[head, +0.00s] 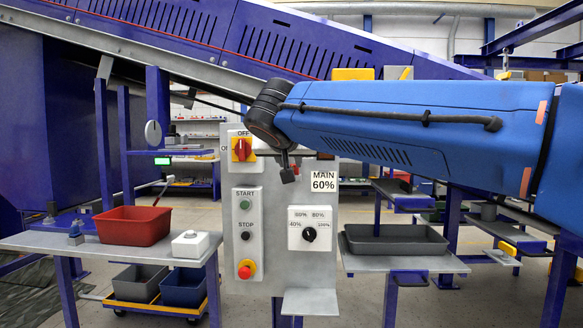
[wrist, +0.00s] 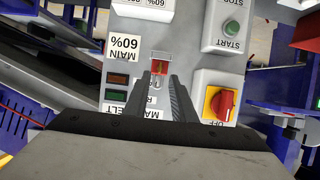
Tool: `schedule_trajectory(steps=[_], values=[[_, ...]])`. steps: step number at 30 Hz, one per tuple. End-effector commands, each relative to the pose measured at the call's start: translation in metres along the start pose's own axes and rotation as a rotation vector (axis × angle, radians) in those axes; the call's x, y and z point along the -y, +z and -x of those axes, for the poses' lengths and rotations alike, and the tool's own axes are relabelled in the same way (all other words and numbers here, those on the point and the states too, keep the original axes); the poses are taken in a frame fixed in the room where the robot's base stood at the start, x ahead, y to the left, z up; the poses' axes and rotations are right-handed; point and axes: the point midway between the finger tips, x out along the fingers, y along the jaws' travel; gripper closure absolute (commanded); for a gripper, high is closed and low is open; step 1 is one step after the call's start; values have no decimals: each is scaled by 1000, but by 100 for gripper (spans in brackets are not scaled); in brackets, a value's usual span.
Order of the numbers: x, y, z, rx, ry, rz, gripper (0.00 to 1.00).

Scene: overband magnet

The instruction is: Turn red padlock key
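The red padlock (wrist: 160,67) shows small in the wrist view, on the grey control panel, with a clear or pale piece around it. A key cannot be made out. My gripper (wrist: 160,80) points at the panel with its two dark fingers apart. The padlock appears in the gap just beyond the fingertips; I cannot tell whether they touch it.
A red rotary switch (wrist: 222,103) on a yellow plate and a green start button (wrist: 231,29) sit close beside my gripper. A dial (head: 309,235) and a red stop button (head: 245,271) are lower on the panel. Side tables carry a red bin (head: 132,226) and a dark tray (head: 395,246).

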Motion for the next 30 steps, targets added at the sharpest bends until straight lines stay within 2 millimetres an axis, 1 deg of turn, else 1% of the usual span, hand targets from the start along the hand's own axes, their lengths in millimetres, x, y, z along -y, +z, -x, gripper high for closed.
schedule_trajectory(steps=[1,3,6,9,15,23,26,27,30], values=[[-1,0,-10,1,3,0,77],[-1,0,-21,1,3,0,77],[-1,0,-35,1,2,0,77],[0,0,-45,1,1,0,77],[0,0,-55,0,0,0,77],[0,0,-55,0,0,0,77],[0,0,-55,0,0,0,98],[0,0,-55,0,0,0,100],[0,0,-55,0,0,0,100]])
